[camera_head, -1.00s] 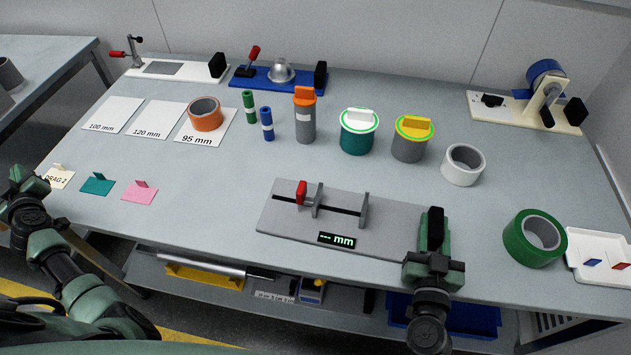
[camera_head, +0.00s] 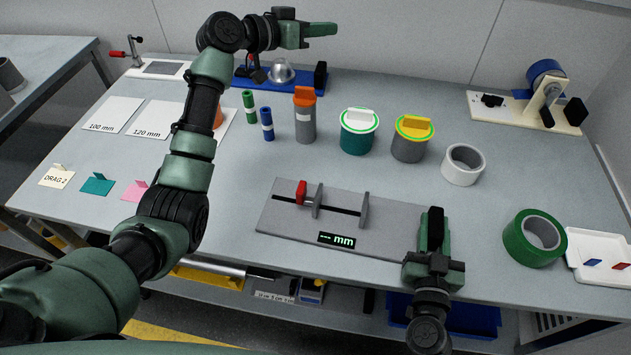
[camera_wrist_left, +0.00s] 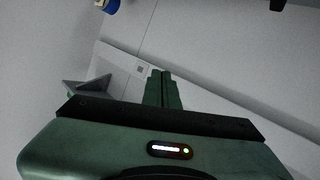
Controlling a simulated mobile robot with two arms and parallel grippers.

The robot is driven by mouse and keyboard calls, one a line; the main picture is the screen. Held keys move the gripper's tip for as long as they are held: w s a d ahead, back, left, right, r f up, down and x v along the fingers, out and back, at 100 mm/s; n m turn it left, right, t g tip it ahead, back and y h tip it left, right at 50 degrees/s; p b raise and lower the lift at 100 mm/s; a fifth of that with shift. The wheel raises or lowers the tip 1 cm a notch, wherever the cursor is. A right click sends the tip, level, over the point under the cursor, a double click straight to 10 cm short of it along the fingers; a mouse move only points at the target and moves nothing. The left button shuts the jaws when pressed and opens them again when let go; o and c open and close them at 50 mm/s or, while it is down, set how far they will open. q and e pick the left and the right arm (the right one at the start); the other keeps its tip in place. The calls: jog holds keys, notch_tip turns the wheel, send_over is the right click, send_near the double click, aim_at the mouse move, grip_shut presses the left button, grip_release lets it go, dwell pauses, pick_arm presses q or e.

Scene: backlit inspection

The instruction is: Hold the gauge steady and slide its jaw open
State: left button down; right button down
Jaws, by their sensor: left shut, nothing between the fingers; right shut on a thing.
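The gauge (camera_head: 280,223) is a flat grey plate on the table with a dark slot, two upright grey jaws and a display reading "--- mm". Its red-handled jaw (camera_head: 302,193) stands at the left of the slot, and the other jaw (camera_head: 364,210) stands to the right, with a gap between them. My right gripper (camera_head: 433,232) is shut on the plate's right end, which it partly hides. My left gripper (camera_head: 322,29) is shut and empty, raised high above the back of the table, far from the gauge. Its fingers also show closed in the left wrist view (camera_wrist_left: 162,88).
Behind the gauge stand a grey canister with an orange top (camera_head: 305,118), a teal pot (camera_head: 358,135) and a grey pot (camera_head: 411,142). A white roll (camera_head: 462,165) and a green tape roll (camera_head: 534,239) are to the right. My left arm covers part of an orange roll.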

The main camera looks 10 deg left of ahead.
pick_arm(q)
jog(key=s+d+m+g, duration=0.5)
jog(key=s+d, duration=0.1)
jog(key=d, duration=0.7)
pick_arm(e)
jog(key=shift+f, duration=0.25)
pick_arm(q)
jog(key=s+d+f+m+g+y, duration=0.45)
jog(key=s+d+f, duration=0.2)
jog(key=s, duration=0.45)
jog(key=s+a+f+m+g+y, duration=0.25)
jog(key=s+a+f+y, duration=0.35)
jog(key=s+a+y, duration=0.3)
pick_arm(e)
jog(key=shift+s, duration=0.1)
pick_arm(q)
jog(key=shift+m+t+y, duration=0.3)
jog(key=shift+t+y, duration=0.2)
jog(key=shift+y, duration=0.25)
jog(key=x, duration=0.3)
jog(key=w+x, duration=0.1)
jog(key=x, duration=0.6)
jog(key=shift+w+a, duration=0.1)
jog(key=shift+w, duration=0.1)
jog(key=a, duration=0.2)
jog(key=shift+w+a+r, duration=0.15)
jog(key=shift+a, duration=0.8)
